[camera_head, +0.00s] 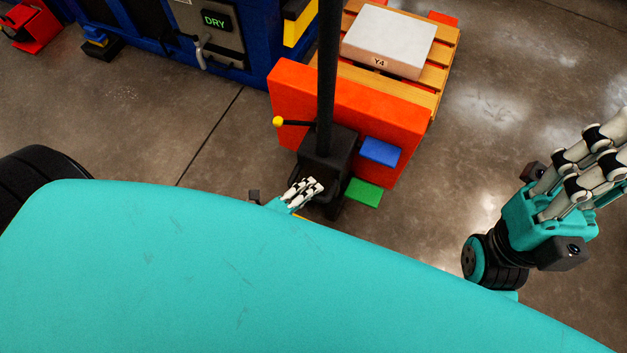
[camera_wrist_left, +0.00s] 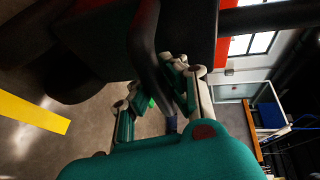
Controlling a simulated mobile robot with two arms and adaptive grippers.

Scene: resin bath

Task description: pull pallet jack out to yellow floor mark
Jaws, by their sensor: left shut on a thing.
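The pallet jack (camera_head: 405,135) has an orange upright body, a black pump block and a tall black post (camera_head: 326,70) rising toward the camera. My left gripper (camera_head: 312,187) is low beside the black block, partly hidden by my teal body. In the left wrist view its white-and-teal fingers (camera_wrist_left: 160,95) are shut around a curved black bar (camera_wrist_left: 146,50) of the jack. The yellow floor mark (camera_wrist_left: 35,113) is a strip on the floor at the left of that view. My right gripper (camera_head: 590,165) is at the right, away from the jack, its fingertips cut off.
Behind the jack is a wooden pallet (camera_head: 440,72) with a pale block labelled Y4 (camera_head: 388,41). Concrete floor at the right is clear.

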